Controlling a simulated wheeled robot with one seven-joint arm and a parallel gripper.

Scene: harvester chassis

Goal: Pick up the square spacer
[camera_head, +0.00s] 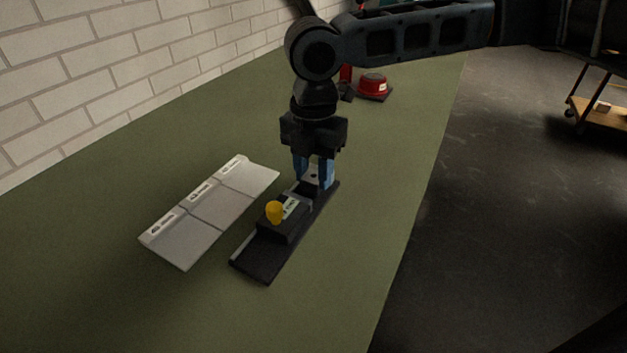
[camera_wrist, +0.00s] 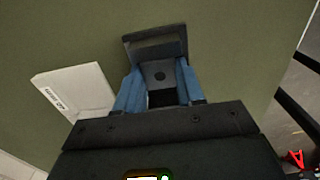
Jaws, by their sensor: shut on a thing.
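My gripper (camera_head: 314,176) points down over the far end of a long black fixture (camera_head: 256,267). Its blue fingers are shut on a grey square spacer with a dark hole (camera_head: 312,171). In the wrist view the spacer (camera_wrist: 160,66) shows between the fingers (camera_wrist: 158,97), in front of a black frame part of the fixture (camera_wrist: 150,38). I cannot tell whether the spacer still touches the fixture. The fingers cover its sides.
A black block with a yellow knob (camera_head: 274,212) sits on the fixture nearer the camera. A pale three-section labelled tray (camera_head: 205,222) lies to the left. A red round item (camera_head: 372,84) stands farther back. The green table (camera_head: 110,310) is clear in front.

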